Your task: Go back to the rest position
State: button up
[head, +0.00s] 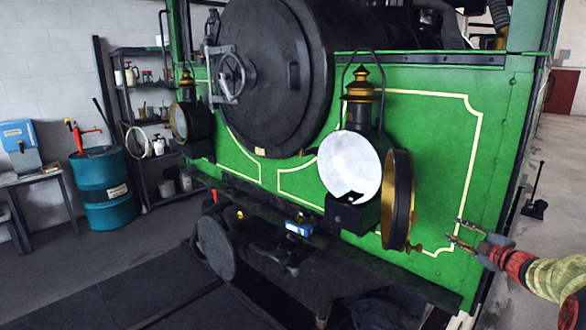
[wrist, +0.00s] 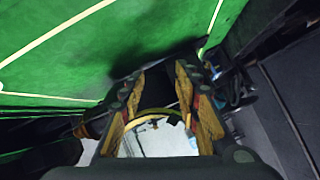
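My gripper (head: 454,230) is in the lower right of the head view, its two fingers spread with nothing between them. In the wrist view my gripper (wrist: 161,84) also shows its fingers apart. The lamp (head: 349,165) on the front of the green engine has a brass top, and its round door (head: 398,200) with a brass rim stands swung open to the right. My gripper is to the right of this door, with a visible gap in the head view. A curved rim and pale surface show behind the fingers in the wrist view.
The green engine front panel (head: 440,130) stands close beside my gripper. A second lamp (head: 187,118) is at the left. A small blue box (head: 299,226) sits on the front ledge. A blue drum (head: 104,185) and shelves stand far left. Open floor (head: 545,185) shows at the right.

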jog(key=s+d+f+m+g+h, duration=0.2)
jog(key=s+d+m+g+h, duration=0.25)
jog(key=s+m+h, duration=0.45)
jog(key=s+a+f+m+g, duration=0.2)
jog(key=s+a+m, duration=0.15)
jog(key=s, duration=0.35)
jog(key=s+a+f+m+g, duration=0.2)
jog(key=s+a+m+g, duration=0.1)
jog(key=s+a, duration=0.3)
jog(key=s+a+f+m+g+y, duration=0.25)
jog(key=s+a+g+y, duration=0.2)
jog(key=s+a, duration=1.55)
jog(key=s+a+r+n+t+y, duration=0.1)
jog(key=s+a+r+n+t, duration=0.1)
jog(key=a, duration=0.7)
notch_tip(320, 180, up, 3)
jog(key=s+t, duration=0.1)
jog(key=s, duration=0.1)
jog(key=shift+s+t+y, duration=0.3)
jog(key=shift+s+y, duration=0.05)
jog(key=shift+s, duration=0.05)
